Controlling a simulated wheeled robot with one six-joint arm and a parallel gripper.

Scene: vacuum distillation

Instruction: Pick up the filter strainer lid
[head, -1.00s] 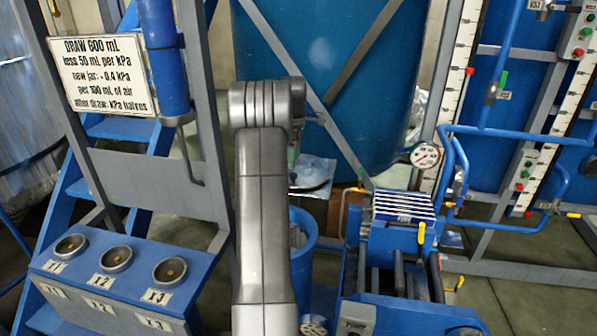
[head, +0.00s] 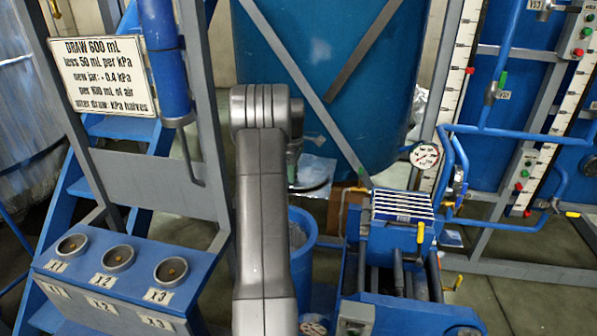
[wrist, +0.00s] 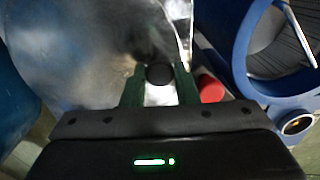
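In the wrist view my gripper (wrist: 160,86) shows two green fingers, one on each side of a round black knob (wrist: 159,74). The knob sits at the fingertips, and I cannot tell whether the fingers touch it. It may be the handle of the filter strainer lid, but no lid body shows clearly. A crumpled clear sheet lies beyond and below the fingers. In the head view my arm hides most of the gripper, and I cannot pick out the lid there.
A blue bucket (head: 304,255) stands just right of my arm. A blue round-rimmed vessel (wrist: 240,75) and a red round thing (wrist: 211,88) are close right of the fingers. A blue rack machine (head: 395,252) stands at right, a large blue tank (head: 300,60) behind.

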